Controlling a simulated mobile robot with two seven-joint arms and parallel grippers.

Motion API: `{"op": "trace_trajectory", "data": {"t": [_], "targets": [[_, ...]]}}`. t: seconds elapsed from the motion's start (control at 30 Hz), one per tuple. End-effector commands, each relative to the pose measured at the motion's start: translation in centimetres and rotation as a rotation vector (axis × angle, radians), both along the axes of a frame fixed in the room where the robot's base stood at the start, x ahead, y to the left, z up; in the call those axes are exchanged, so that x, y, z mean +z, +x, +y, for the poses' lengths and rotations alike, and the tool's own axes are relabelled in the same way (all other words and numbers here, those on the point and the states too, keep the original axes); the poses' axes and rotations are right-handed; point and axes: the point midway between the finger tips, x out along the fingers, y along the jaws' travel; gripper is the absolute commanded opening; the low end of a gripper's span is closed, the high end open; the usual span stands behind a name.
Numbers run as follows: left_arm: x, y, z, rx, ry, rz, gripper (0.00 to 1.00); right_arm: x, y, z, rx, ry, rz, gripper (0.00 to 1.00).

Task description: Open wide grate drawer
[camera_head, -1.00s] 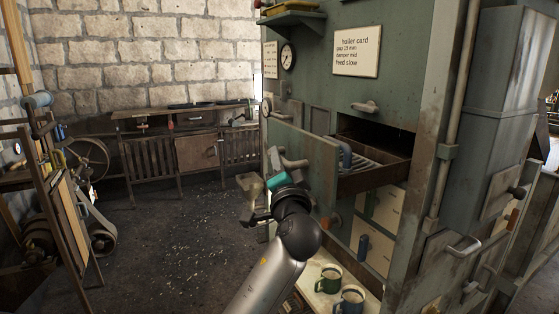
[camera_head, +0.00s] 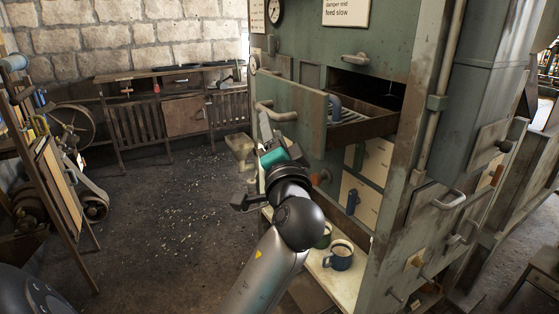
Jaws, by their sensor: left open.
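The wide grate drawer (camera_head: 290,100) stands pulled out of the green cabinet, its green front well clear of the opening. Slatted bars and a blue-grey upright piece show inside it. Its bar handle (camera_head: 275,112) is on the front, at the upper left of my gripper. My left gripper (camera_head: 250,165), with a teal part at its wrist, is open just below the handle and in front of the drawer. One finger is close to the handle; I cannot tell whether they touch. My right gripper is not in view.
Cream panels (camera_head: 371,160) sit under the drawer. A wooden bench (camera_head: 185,112) is at the back wall. The floor (camera_head: 180,215) to the left is open, with scattered chips.

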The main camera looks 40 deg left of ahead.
Motion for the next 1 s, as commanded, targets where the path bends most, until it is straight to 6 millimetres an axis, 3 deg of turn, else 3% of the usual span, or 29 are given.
{"op": "trace_trajectory", "data": {"t": [0.2, 0.4, 1.0], "targets": [[-1.4, -3.3, -3.6, -0.001, -0.005, 0.002, 0.52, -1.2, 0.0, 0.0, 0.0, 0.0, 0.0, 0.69], [-1.8, -4.9, -5.6, 0.001, -0.002, 0.002, 0.52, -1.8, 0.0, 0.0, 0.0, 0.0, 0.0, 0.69], [-1.8, -5.4, -6.0, 0.001, 0.0, 0.001, 0.52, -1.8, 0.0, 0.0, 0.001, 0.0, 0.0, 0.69]]}}
